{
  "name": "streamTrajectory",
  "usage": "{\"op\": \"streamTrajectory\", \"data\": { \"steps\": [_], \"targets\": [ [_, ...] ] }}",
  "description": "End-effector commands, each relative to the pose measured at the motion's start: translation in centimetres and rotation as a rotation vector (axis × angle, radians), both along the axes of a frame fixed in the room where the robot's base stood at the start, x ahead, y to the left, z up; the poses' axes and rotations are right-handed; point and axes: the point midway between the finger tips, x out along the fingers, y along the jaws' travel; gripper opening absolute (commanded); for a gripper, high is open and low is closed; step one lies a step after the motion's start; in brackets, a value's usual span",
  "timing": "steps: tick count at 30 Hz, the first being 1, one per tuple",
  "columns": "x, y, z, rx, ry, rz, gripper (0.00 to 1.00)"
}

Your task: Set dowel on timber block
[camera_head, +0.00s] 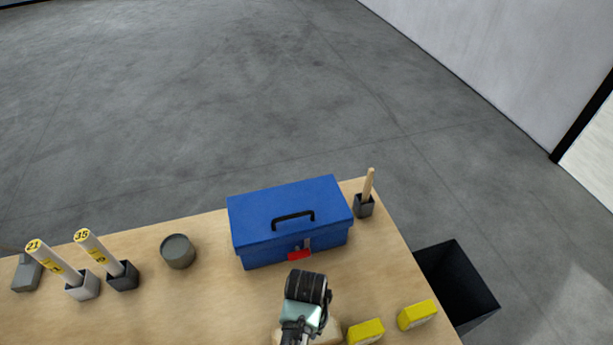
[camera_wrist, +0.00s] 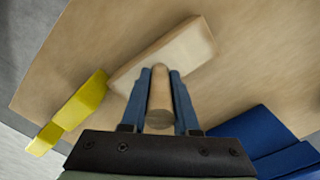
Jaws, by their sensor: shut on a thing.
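The dowel (camera_wrist: 161,97) is a round pale wooden peg, seen nearly end-on in the wrist view between my two blue fingers. My gripper (camera_wrist: 160,76) is shut on it. The timber block (camera_wrist: 178,48) is a pale rectangular piece lying on the table just beyond the fingertips. The dowel's far end overlaps the block's near edge in this view; whether they touch I cannot tell. In the head view my wrist (camera_head: 303,300) hides the fingers and the dowel, and only a bit of the block (camera_head: 330,334) shows beside it.
A blue toolbox (camera_head: 285,226) stands behind my gripper. Two yellow blocks (camera_head: 366,332) (camera_head: 417,314) lie to the right. A cup with a wooden stick (camera_head: 364,206), a round grey tin (camera_head: 178,251) and holders with numbered sticks (camera_head: 122,276) stand on the table (camera_head: 190,310). A black bin (camera_head: 458,285) is beyond the right edge.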

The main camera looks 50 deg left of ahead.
Motion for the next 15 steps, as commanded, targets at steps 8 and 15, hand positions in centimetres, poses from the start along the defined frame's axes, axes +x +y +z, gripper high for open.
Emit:
{"op": "streamTrajectory", "data": {
  "steps": [8, 15],
  "targets": [
    [0.05, 0.02, -0.12, 0.000, -0.001, 0.000, 0.00],
    [0.05, 0.01, -0.23, 0.000, -0.001, 0.000, 0.59]
  ]
}}
